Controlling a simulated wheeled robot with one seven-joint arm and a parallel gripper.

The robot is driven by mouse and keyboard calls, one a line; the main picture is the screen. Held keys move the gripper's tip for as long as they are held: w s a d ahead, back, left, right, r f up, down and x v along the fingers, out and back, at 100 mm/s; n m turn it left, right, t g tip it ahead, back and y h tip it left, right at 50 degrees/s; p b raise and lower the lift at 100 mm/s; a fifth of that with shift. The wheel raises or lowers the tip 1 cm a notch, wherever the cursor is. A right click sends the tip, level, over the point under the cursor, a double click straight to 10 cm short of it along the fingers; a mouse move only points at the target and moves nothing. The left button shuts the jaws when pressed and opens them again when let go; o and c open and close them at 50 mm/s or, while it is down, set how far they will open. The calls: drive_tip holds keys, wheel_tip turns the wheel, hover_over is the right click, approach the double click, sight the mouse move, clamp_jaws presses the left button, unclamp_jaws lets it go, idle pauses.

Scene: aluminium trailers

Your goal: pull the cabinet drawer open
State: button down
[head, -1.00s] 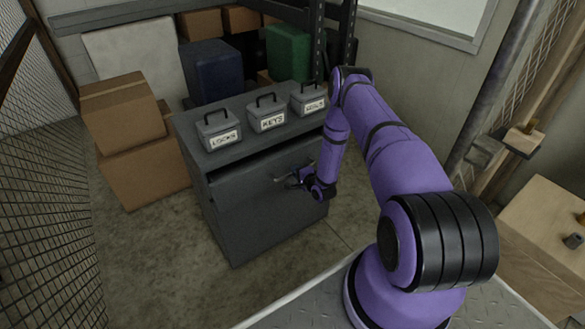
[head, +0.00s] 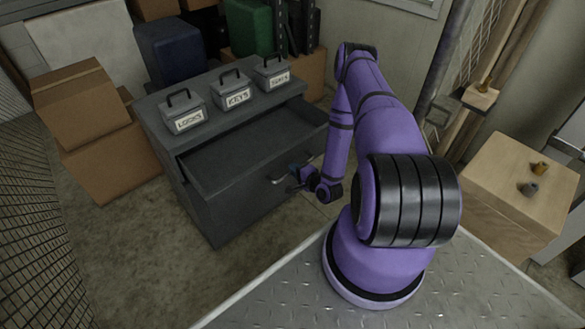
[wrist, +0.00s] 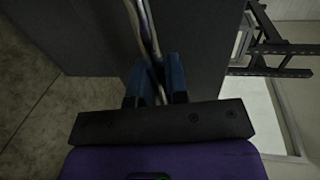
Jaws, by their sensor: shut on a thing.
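The dark grey cabinet (head: 205,221) stands left of my arm in the head view. Its top drawer (head: 253,148) is pulled out and its empty-looking inside shows. A metal bar handle (head: 281,181) is on the drawer front. My gripper (head: 297,178) is at the handle's right end in the head view. In the wrist view my gripper (wrist: 156,85) has its two blue fingers shut around the metal handle (wrist: 146,35), with the dark drawer front beyond. The exact finger contact is dim.
Three grey labelled boxes, LOCKS (head: 183,112), KEYS (head: 232,90) and a third (head: 272,73), stand on the cabinet top. Cardboard boxes (head: 85,110) are stacked to the left. A wooden-topped block (head: 500,190) stands at right. Floor in front of the cabinet is clear.

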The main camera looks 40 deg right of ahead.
drive_tip(key=c, duration=1.1)
unclamp_jaws()
drive_tip(key=shift+c, duration=0.2)
drive_tip(key=s+r, duration=0.2)
drive_tip(key=s, duration=0.8)
drive_tip(key=shift+s+d, duration=0.2)
drive_tip(key=shift+s, duration=0.1)
